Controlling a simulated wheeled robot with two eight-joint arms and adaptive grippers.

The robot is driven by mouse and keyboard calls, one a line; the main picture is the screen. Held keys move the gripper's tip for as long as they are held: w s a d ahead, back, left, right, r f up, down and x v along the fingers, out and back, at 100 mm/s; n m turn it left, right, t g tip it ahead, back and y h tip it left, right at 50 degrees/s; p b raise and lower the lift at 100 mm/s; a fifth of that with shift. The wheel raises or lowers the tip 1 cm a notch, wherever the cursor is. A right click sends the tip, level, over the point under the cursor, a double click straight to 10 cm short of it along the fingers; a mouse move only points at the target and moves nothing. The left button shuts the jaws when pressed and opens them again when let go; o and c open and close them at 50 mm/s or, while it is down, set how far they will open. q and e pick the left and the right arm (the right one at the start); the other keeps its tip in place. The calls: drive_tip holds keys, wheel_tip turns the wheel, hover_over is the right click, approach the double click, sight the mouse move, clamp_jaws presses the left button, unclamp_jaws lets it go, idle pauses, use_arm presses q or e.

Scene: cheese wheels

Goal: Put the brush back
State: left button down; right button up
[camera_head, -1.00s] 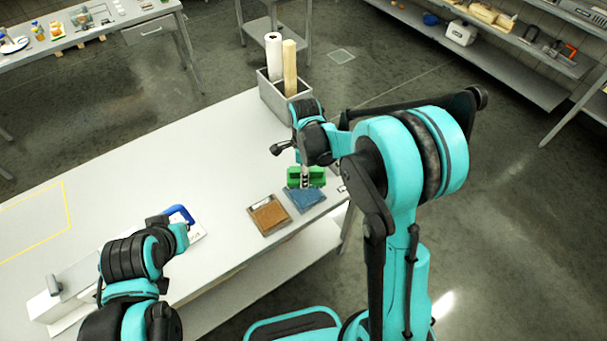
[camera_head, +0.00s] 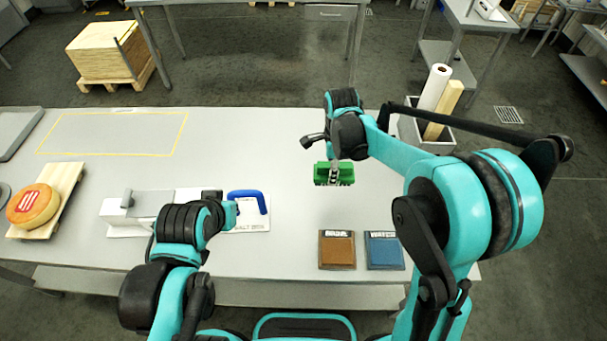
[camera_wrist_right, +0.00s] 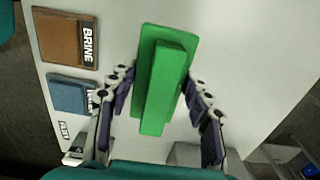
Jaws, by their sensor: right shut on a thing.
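The green brush (camera_head: 334,174) hangs under my right gripper (camera_head: 336,165), above the table. In the right wrist view the brush (camera_wrist_right: 162,80) is a green block with a narrower raised grip, between the two fingers of the right gripper (camera_wrist_right: 160,95). That gripper is shut on it. A brown pad (camera_head: 337,249) labelled BRINE and a blue pad (camera_head: 384,250) labelled WATER lie side by side near the front edge; both also show in the right wrist view. My left arm's end (camera_head: 228,213) is beside a blue handle (camera_head: 249,199); its fingers cannot be made out.
A light plate (camera_head: 245,227) with lettering lies under the blue handle. A grey and white device (camera_head: 150,205) and a cheese wheel (camera_head: 33,206) on a wooden board stand left. A grey bin (camera_head: 425,138) with rolls is at the right. The yellow-outlined area (camera_head: 110,135) is empty.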

drive_tip(key=w+a+f, duration=0.2)
drive_tip(key=w+a+f+b, duration=0.1)
drive_tip(key=w+a, duration=0.1)
drive_tip(key=a, duration=0.1)
drive_tip(key=w+a+f, duration=0.1)
drive_tip(key=a+f, duration=0.1)
drive_tip(key=shift+w+a+f, duration=0.15)
drive_tip(key=shift+w+f, duration=0.2)
drive_tip(key=shift+w, duration=0.05)
drive_tip(key=shift+f+b, duration=0.75)
drive_tip(key=shift+f, duration=1.25)
drive_tip(key=o, duration=1.2)
drive_tip(key=shift+f, duration=0.15)
wheel_tip(320, 180, up, 13)
drive_tip(key=p, duration=0.2)
drive_tip(key=shift+f, duration=0.2)
